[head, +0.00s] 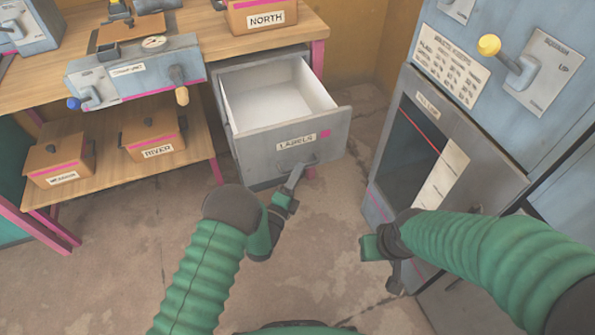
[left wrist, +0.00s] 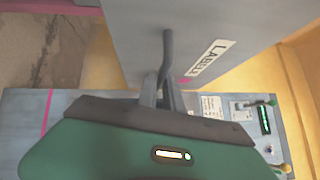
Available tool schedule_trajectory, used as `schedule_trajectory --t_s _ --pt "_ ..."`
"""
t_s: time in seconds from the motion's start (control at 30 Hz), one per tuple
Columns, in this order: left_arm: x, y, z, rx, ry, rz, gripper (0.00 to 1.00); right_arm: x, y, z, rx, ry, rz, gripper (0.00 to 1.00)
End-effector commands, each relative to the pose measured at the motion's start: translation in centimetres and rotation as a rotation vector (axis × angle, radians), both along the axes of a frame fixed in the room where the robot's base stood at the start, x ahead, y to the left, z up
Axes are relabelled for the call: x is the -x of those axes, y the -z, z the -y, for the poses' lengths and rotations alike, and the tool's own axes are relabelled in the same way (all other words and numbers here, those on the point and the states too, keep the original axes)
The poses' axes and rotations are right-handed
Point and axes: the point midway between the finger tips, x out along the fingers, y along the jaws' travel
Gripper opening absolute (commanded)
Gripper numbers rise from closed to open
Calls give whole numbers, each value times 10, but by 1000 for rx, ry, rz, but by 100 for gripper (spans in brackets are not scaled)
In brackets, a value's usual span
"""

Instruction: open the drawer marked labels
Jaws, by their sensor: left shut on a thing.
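The grey drawer marked LABELS (head: 282,138) stands pulled out from under the wooden bench, and its white inside shows empty. Its front with the label also shows in the left wrist view (left wrist: 190,50). My left gripper (head: 296,172) is shut on the drawer's handle (head: 312,160), below the label. In the left wrist view the handle (left wrist: 167,50) rises as a dark bar from between the fingers of the left gripper (left wrist: 158,92). My right gripper (head: 393,270) hangs low in front of the grey cabinet, apart from the drawer; its fingers are too unclear to read.
A grey cabinet (head: 455,150) with a dark window and a yellow-knobbed lever stands at right. The wooden bench (head: 215,38) carries a machine with handles (head: 135,75) and a NORTH box (head: 258,15). Boxes sit on the lower shelf (head: 110,175). Floor lies clear before the drawer.

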Motion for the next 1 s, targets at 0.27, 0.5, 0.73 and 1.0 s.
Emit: schedule_trajectory --t_s 0.27,0.5,0.73,1.0 --pt "1 5 -3 -6 -6 -12 24 0 1 0 0 0 0 36" --pt "1 2 -1 -4 -3 -6 32 0 0 0 0 0 0 36" --pt "9 2 -4 -4 -1 -5 32 0 -4 0 0 0 0 36" --pt "70 11 -36 -5 -2 -11 32 0 -23 0 0 0 0 36"
